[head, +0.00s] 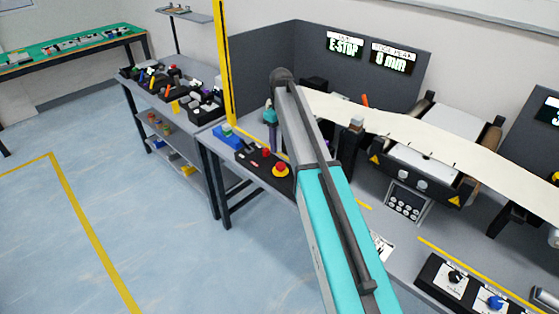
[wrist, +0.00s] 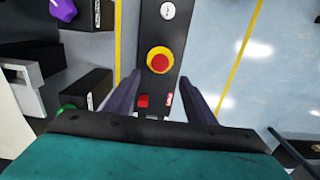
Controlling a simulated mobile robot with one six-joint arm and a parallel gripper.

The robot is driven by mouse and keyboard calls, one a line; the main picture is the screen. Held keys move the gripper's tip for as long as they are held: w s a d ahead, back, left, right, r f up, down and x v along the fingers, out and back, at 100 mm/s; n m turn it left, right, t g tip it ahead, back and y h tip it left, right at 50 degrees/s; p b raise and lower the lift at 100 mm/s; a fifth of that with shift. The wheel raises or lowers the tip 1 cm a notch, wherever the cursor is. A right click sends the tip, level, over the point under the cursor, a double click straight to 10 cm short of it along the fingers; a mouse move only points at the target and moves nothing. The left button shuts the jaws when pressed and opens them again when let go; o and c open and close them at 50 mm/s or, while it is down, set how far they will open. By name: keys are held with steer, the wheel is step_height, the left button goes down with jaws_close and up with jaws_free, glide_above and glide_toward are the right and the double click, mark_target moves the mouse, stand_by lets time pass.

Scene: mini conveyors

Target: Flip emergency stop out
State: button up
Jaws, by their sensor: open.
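The emergency stop is a round red button on a yellow ring (head: 280,170), at the near end of a black control box (head: 251,160) on the bench edge. In the wrist view the button (wrist: 159,60) is upper centre, seen from above. My gripper (wrist: 161,78) is open and empty, its two dark fingers on either side of the box. The button shows just past the fingertips in the picture; I cannot tell the height between them. In the head view my gripper (head: 272,148) points down over the box. A screen (head: 345,46) reads E-STOP.
A black box with a green button (wrist: 85,92) stands to the left. A blue box (head: 228,137) stands beside the control box. Open floor lies in front of the bench.

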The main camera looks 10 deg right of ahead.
mark_target(281, 165)
steer(key=shift+f+p, duration=1.55)
steer(key=shift+f, duration=3.45)
steer(key=shift+c, duration=0.3)
